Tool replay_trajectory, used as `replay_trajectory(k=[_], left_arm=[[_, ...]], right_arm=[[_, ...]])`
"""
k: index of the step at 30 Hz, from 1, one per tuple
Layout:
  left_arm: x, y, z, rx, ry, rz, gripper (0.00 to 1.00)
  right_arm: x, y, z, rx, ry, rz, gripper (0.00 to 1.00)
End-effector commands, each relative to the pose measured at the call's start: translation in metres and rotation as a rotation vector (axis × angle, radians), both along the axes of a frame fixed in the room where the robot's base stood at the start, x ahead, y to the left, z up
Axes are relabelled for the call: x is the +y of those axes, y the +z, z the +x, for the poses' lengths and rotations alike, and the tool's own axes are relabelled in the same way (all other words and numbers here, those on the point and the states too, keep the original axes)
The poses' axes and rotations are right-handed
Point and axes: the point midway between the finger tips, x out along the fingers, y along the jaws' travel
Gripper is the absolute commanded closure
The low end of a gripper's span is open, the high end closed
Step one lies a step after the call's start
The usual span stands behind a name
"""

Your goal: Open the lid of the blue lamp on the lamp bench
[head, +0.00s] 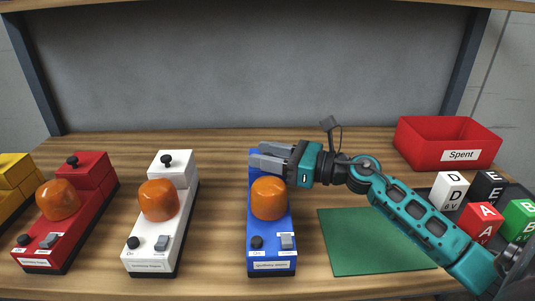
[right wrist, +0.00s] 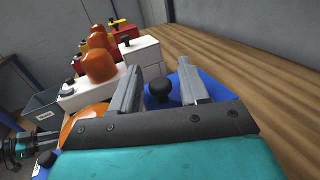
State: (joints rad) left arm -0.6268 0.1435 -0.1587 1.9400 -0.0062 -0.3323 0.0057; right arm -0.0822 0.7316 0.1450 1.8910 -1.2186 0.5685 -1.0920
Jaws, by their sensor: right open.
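The blue lamp (head: 271,238) stands on the wooden bench, with an orange dome, a black knob and a grey switch at its front. Its raised rear box with the lid is mostly hidden by my right gripper (head: 258,157) in the head view. In the right wrist view the blue lid (right wrist: 212,90) looks closed, and its black knob (right wrist: 159,91) shows between the two open fingers of my right gripper (right wrist: 158,72). I cannot tell whether the fingers touch it. My left gripper (right wrist: 42,140) shows small at the left of the right wrist view; its jaw opening is unclear.
A white lamp (head: 151,255), a red lamp (head: 45,255) and part of a yellow one (head: 14,178) stand to the left. A green mat (head: 365,250), a red Spent bin (head: 440,150) and lettered cubes (head: 450,190) are to the right. A grey panel (head: 250,70) closes the back.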

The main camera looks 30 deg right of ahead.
Motion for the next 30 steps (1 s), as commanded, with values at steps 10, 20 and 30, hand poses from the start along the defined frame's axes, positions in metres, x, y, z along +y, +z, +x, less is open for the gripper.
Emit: replay_trajectory(k=[10, 20, 30], left_arm=[[-0.0019, -0.0012, -0.0014, 0.006, -0.003, -0.002, 0.57], [-0.0027, -0.0014, -0.0015, 0.007, -0.003, -0.002, 0.57], [-0.0029, -0.0008, -0.0012, 0.006, -0.004, -0.003, 0.57]], right_arm=[[-0.0001, 0.0, -0.0003, -0.001, 0.0, 0.001, 0.76], [0.0, 0.0001, -0.0004, -0.001, 0.0, 0.001, 1.0], [-0.0004, 0.0003, -0.0003, 0.001, 0.0, 0.001, 1.0]])
